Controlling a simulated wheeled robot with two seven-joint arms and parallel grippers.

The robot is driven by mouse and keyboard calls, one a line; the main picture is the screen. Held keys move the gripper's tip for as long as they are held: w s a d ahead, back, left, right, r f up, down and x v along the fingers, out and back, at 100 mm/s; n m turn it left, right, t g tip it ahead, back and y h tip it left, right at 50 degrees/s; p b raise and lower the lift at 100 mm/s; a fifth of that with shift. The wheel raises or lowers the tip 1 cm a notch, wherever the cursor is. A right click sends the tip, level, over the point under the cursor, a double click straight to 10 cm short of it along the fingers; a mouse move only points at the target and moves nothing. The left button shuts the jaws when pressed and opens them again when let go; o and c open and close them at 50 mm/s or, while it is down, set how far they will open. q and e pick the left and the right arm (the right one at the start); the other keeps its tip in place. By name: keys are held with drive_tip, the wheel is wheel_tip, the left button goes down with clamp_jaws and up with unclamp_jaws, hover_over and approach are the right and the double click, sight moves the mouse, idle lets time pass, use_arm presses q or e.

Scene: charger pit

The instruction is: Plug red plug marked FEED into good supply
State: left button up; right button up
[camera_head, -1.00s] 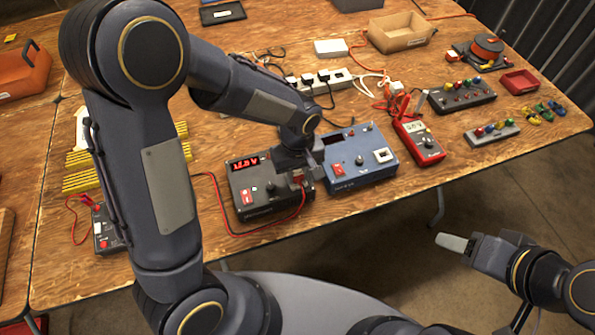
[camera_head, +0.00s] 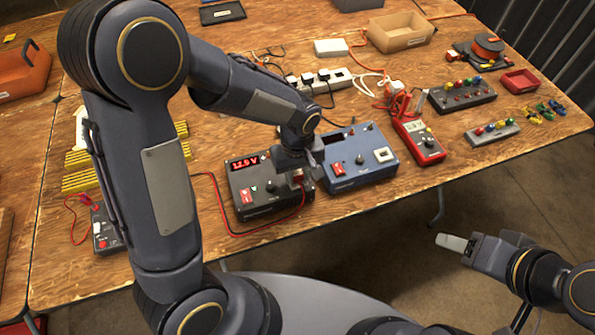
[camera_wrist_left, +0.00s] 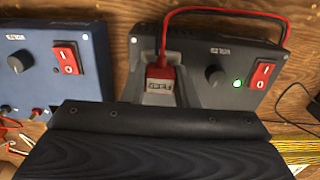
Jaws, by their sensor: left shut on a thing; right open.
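My left gripper (camera_head: 297,176) is shut on the red plug (camera_wrist_left: 160,80), whose pale label is too small to read surely. The plug is between the fingers at the front of the black supply (camera_head: 250,204); I cannot tell how deep it sits in a socket. The black supply has a lit red display reading about 12.5 V, a red switch and, in the left wrist view, a green light (camera_wrist_left: 237,84). The blue supply (camera_head: 365,178) stands to its right, with a dark display. My right gripper (camera_head: 456,243) is open and empty, off the table's front edge.
A red multimeter (camera_head: 420,142) stands right of the blue supply. A white power strip (camera_head: 325,82) lies behind. A small grey tester (camera_head: 104,232) is at the left.

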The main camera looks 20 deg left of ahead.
use_arm(q)
drive_tip(key=o, duration=1.4)
drive_tip(key=shift+r+p, duration=2.9)
drive_tip(key=shift+r, duration=0.85)
